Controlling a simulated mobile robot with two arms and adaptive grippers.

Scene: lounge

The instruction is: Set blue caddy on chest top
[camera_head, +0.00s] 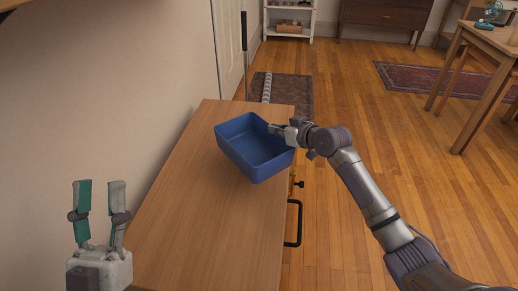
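The blue caddy (238,159) is an open, empty box over the far half of the wooden chest top (190,222). It looks slightly tilted; I cannot tell whether it touches the top. My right gripper (275,129) is at the caddy's right rim, with its fingers at the wall, and appears shut on it. The fingertips are partly hidden by the rim. My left gripper (98,205) is at the lower left, pointing up, with its two fingers apart and nothing between them.
A wall runs along the chest's left side. Black handles (293,222) stick out on its right side. The near part of the chest top is bare. A wooden table (480,40) stands at the far right, and rugs (285,90) lie on the floor.

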